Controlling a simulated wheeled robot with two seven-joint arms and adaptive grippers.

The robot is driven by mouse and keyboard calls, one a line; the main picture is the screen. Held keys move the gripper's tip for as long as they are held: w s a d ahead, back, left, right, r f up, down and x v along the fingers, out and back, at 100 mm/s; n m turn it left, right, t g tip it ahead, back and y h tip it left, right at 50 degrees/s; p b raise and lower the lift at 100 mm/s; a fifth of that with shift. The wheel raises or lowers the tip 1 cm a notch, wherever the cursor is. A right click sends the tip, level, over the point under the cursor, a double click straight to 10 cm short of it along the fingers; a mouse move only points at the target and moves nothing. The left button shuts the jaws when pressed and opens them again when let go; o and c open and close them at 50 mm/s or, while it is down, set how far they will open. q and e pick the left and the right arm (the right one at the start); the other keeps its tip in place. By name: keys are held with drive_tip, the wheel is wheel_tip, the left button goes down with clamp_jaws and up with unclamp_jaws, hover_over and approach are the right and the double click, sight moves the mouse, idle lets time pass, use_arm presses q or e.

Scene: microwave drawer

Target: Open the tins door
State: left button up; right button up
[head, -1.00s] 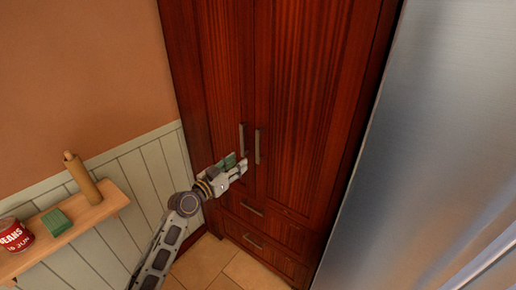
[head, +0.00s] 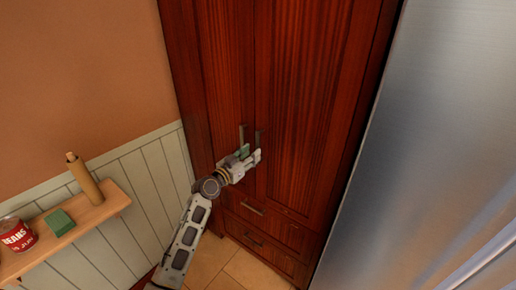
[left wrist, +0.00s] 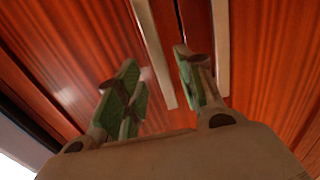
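A tall dark red wooden cabinet has a narrow left door (head: 225,75) and a wider right door (head: 305,95), both closed. Each carries an upright metal bar, the left handle (head: 243,133) and the right handle (head: 259,138), close together at the seam. Which door is the tins door does not show. My left gripper (head: 250,154) is at the lower ends of the handles. In the left wrist view my left gripper (left wrist: 158,85) is open, with the left handle (left wrist: 152,50) between its green-padded fingers and the right handle (left wrist: 222,45) outside them. My right gripper is out of view.
Two drawers, upper (head: 253,209) and lower (head: 253,242), lie below the doors. A metallic fridge-like panel (head: 440,150) stands close on the right. A wooden shelf (head: 95,212) on the left wall holds a red beans tin (head: 16,236), a green block (head: 59,222) and a brown cylinder (head: 84,180).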

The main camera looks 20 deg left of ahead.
sight(258, 164)
use_arm(q)
drive_tip(key=shift+p+x, duration=0.4)
drive_tip(key=shift+x, duration=2.25)
drive_tip(key=shift+c, duration=0.4)
clamp_jaws()
